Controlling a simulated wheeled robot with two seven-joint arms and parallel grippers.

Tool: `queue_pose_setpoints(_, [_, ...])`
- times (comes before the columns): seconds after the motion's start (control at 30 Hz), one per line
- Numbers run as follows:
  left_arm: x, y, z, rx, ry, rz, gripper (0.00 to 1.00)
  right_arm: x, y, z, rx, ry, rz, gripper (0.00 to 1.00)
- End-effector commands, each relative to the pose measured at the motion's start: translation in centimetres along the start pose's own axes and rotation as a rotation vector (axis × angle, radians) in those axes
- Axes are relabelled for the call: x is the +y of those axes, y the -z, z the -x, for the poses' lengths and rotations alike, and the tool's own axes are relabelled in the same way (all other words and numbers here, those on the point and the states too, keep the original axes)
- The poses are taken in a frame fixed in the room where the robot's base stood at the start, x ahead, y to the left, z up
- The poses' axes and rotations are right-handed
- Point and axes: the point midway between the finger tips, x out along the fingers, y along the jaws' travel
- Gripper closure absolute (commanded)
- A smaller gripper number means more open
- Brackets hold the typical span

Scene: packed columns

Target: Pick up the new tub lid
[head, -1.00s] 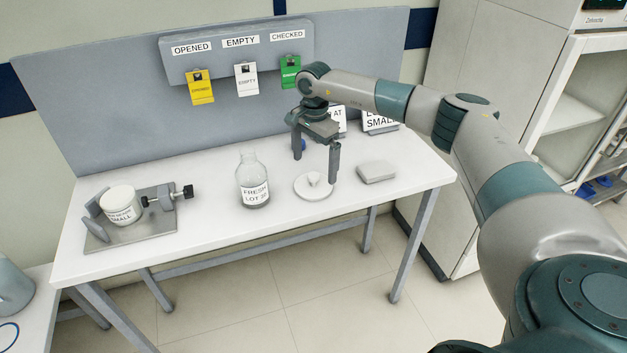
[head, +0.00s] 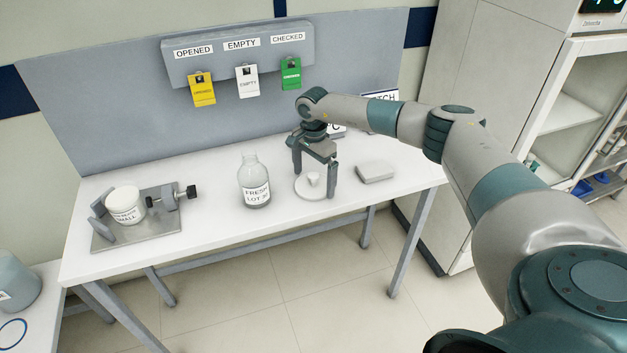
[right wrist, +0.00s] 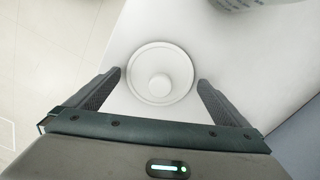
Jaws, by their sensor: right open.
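The tub lid is a white disc with a round knob (head: 310,188). It lies flat on the white table, right of the bottle. In the right wrist view the lid (right wrist: 160,73) sits ahead of and between the fingertips, its knob near the middle. My right gripper (head: 312,186) is open above the lid, with fingers pointing down to either side of it. The same gripper shows in the right wrist view (right wrist: 160,82), with nothing held between its fingers. A white tub (head: 125,206) labelled SMALL sits in a grey clamp fixture (head: 150,232) at the left. My left gripper is not in view.
Yellow, white and green tags hang on the back panel (head: 120,130). The table (head: 215,230) is clear between fixture and bottle.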

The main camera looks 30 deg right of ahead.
Motion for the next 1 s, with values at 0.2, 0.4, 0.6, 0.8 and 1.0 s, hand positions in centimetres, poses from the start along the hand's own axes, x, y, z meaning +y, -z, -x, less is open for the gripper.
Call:
queue_pose_setpoints(0.2, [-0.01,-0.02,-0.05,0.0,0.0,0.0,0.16,-0.01,0.0,-0.07,0.0,0.0,0.001,0.0])
queue_pose_setpoints(0.4, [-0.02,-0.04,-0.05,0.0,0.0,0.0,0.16,-0.01,-0.01,-0.05,0.0,0.0,0.001,0.0])
queue_pose_setpoints(0.6, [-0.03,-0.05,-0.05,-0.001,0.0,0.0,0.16,0.0,0.0,-0.04,0.0,0.0,0.001,0.37])
queue_pose_setpoints(0.8, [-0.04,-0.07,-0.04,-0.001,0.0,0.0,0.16,-0.01,0.0,-0.02,0.0,0.0,0.001,0.41])
queue_pose_setpoints(1.0, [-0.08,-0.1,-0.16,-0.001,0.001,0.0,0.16,-0.02,0.01,0.07,0.0,0.0,0.0,0.41])
